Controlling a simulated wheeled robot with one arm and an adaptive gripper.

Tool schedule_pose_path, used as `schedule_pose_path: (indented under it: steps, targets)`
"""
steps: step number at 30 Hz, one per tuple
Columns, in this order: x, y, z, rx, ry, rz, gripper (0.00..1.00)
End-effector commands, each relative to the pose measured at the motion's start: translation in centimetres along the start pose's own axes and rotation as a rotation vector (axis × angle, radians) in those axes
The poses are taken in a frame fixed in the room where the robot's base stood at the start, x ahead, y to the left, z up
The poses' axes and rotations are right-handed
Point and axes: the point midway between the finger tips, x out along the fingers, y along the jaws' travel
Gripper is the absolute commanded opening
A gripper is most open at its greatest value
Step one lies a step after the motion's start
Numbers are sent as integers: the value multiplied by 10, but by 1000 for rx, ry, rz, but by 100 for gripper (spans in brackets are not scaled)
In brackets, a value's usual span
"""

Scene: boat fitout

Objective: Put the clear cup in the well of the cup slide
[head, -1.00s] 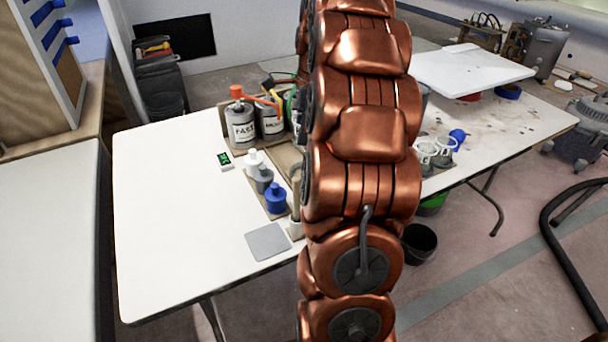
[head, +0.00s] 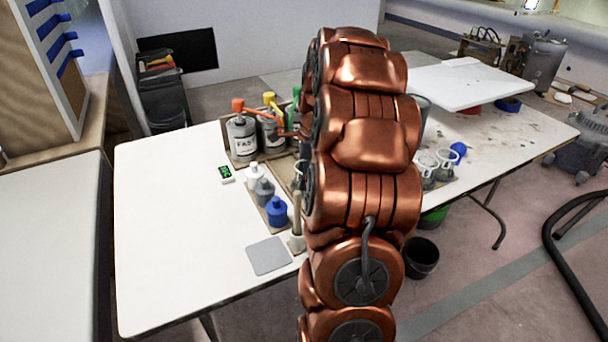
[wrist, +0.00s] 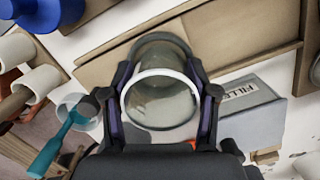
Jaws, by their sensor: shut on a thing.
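My gripper (wrist: 163,103) is shut on the clear cup (wrist: 158,102) in the wrist view, with one dark finger on each side of it. The cup has a pale round rim facing the camera and looks empty. Its far end lies over a tan board (wrist: 115,65), and I cannot tell whether it touches the board. I cannot make out the well of the cup slide; the cup and fingers cover that area. In the head view my copper arm hides the gripper and the cup.
A grey box labelled FILLER (wrist: 250,100) is close right of the cup. Blue (head: 276,211), grey and white bottles stand on the white table (head: 170,240), near labelled cans (head: 242,138). Other cups (head: 427,165) stand right of my arm. The table's left part is mostly clear.

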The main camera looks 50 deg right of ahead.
Motion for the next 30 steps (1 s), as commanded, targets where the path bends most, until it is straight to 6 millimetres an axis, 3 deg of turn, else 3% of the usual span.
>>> schedule_pose_path:
  steps: [8, 9, 15, 25, 30]
  targets:
    - [3, 0, -1, 0, 0, -1, 32]
    - [2, -1, -1, 0, 0, -1, 63]
    - [2, 0, -1, 0, 0, -1, 84]
    - [2, 0, 0, 0, 0, -1, 84]
    - [-12, -1, 0, 0, 0, -3, 84]
